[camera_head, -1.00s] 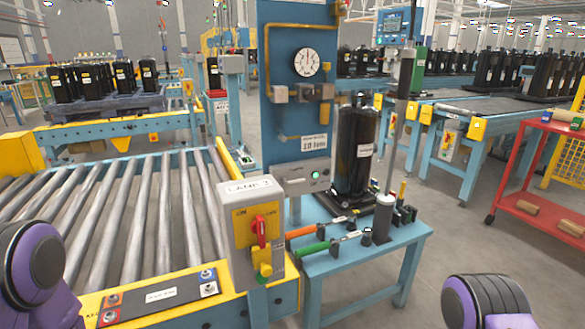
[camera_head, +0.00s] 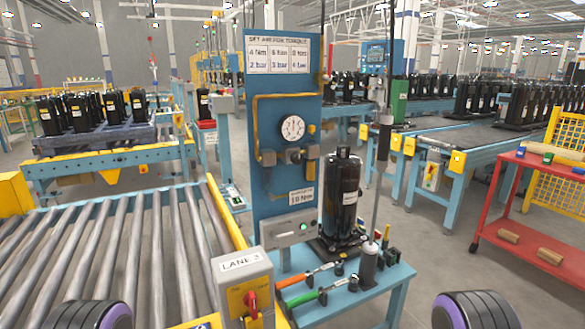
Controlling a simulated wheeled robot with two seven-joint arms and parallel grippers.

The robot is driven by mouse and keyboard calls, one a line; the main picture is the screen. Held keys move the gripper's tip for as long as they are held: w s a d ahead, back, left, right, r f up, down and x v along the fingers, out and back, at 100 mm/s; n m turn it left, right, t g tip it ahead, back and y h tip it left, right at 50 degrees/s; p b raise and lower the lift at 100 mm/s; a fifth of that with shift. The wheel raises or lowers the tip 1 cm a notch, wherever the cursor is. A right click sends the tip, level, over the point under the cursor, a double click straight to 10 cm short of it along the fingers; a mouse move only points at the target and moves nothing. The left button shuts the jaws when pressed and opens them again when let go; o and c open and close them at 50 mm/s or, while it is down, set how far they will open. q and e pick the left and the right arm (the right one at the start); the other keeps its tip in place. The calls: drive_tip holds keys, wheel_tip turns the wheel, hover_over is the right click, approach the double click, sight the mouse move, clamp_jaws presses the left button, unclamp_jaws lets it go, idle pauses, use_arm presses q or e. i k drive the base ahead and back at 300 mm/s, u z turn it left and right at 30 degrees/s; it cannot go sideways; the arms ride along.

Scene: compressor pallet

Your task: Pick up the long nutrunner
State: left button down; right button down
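A long, thin upright tool that looks like the long nutrunner (camera_head: 385,140) stands at the right of the blue panel. It has a dark cylindrical body and a thin grey shaft. Only purple and black parts of my two arms show at the bottom edge, well apart from the tool. Both grippers are out of view.
A black compressor (camera_head: 341,195) stands on the bench left of the shaft. Orange-handled (camera_head: 297,279) and green-handled (camera_head: 306,298) tools lie in front. The lane control box (camera_head: 243,290) and roller conveyor (camera_head: 130,250) are left. A red cart (camera_head: 530,200) stands right, with open floor between.

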sight(386, 119)
drive_tip(key=k, duration=0.65)
drive_tip(key=z, duration=0.7)
drive_tip(key=i, duration=0.65)
drive_tip(key=z, duration=0.8)
drive_tip(key=i, duration=1.55)
drive_tip(key=u, duration=1.45)
drive_tip(key=i, duration=0.4)
drive_tip(key=u, duration=0.35)
drive_tip(key=k, duration=0.5)
drive_tip(key=u, duration=1.3)
